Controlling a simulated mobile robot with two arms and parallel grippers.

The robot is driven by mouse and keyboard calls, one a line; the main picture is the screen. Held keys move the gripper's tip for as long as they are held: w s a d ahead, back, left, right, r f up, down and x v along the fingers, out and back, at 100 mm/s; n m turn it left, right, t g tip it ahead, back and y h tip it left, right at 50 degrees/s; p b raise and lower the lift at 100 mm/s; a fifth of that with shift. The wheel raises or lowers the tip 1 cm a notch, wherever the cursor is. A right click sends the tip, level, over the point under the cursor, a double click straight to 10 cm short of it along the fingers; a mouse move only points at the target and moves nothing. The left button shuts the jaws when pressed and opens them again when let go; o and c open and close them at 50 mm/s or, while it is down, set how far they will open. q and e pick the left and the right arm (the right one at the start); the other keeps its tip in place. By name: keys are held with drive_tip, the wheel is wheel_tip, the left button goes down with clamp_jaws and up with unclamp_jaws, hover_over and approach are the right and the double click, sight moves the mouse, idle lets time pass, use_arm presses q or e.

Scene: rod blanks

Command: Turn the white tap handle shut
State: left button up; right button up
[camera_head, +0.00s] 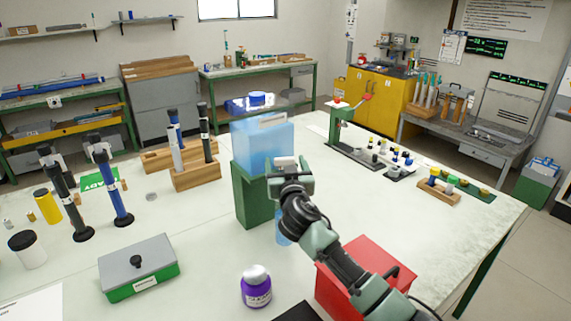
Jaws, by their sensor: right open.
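A translucent blue tank (262,146) stands on a green stand (252,196) near the middle of the table. My right gripper (284,162) is at the front right of the tank, at the height of its lower part, and is open. A pale whitish piece shows at its tip, but I cannot tell whether it is the tap handle or part of the gripper. The tap is otherwise hidden behind my gripper and wrist. A light blue object (282,235) shows partly below my wrist, beside the stand. My left gripper is not in view.
A red box (340,290) lies beneath my right forearm. A purple jar (256,288) and a green-grey box (139,267) stand in front. Wooden rod holders (196,178) are left of the tank.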

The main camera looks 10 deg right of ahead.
drive_tip(key=c, duration=1.4)
drive_tip(key=shift+d+r+n+y+p, duration=0.1)
drive_tip(key=shift+d+n+y+p, duration=0.15)
drive_tip(key=shift+n+y+p, duration=0.4)
drive_tip(key=n+y+p, duration=0.1)
drive_tip(key=y, duration=0.1)
drive_tip(key=n+y+p, duration=0.1)
drive_tip(key=y+p, duration=0.1)
drive_tip(key=n+y+p, duration=0.1)
drive_tip(key=y+p, duration=0.1)
drive_tip(key=shift+w+d+r+g, duration=0.15)
drive_tip(key=shift+w+d+g, duration=0.15)
drive_tip(key=shift+g, duration=0.1)
drive_tip(key=shift+f+n+g+y+p, duration=0.3)
drive_tip(key=shift+n+y+p, duration=0.25)
drive_tip(key=shift+n+y, duration=0.1)
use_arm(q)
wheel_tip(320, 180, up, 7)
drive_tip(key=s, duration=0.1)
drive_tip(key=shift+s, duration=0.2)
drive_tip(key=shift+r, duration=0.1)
use_arm(e)
drive_tip(key=o, duration=1.4)
